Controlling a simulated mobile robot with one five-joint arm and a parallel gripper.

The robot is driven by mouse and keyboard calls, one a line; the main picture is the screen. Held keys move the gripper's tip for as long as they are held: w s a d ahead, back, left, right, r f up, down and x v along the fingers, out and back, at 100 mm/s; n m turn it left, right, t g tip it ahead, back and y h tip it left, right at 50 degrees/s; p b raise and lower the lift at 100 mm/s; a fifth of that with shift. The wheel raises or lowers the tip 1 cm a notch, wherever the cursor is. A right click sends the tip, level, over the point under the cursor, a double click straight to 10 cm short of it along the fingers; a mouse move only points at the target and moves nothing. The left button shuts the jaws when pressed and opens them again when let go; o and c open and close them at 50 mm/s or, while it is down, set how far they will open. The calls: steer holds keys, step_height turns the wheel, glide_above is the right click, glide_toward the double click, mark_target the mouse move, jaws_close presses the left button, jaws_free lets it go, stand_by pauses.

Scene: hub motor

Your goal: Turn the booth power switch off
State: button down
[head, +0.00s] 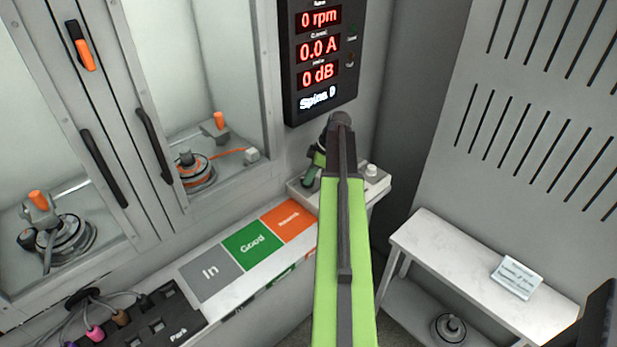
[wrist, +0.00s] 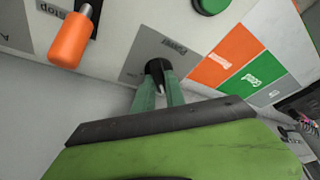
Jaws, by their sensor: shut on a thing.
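In the head view my gripper (head: 310,178) is at the left part of the light control ledge below the display; my arm hides the switch there. Whether the lever stands at on or off cannot be told.
An orange-handled lever (wrist: 70,40) marked "Stop" and a green button (wrist: 210,4) sit close by. The display (head: 318,55) reads 0 rpm, 0.0 A and 0 dB. A glass-doored booth (head: 150,145) stands left; a white side table (head: 480,265) stands right.

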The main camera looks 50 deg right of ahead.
steer(key=shift+n, duration=0.4)
steer(key=c, duration=1.4)
jaws_free()
steer(key=p+v, duration=1.6)
steer(key=v, duration=0.1)
steer(key=shift+w+d+r, duration=0.1)
steer(key=shift+d+r, duration=0.05)
steer(key=shift+d, duration=0.1)
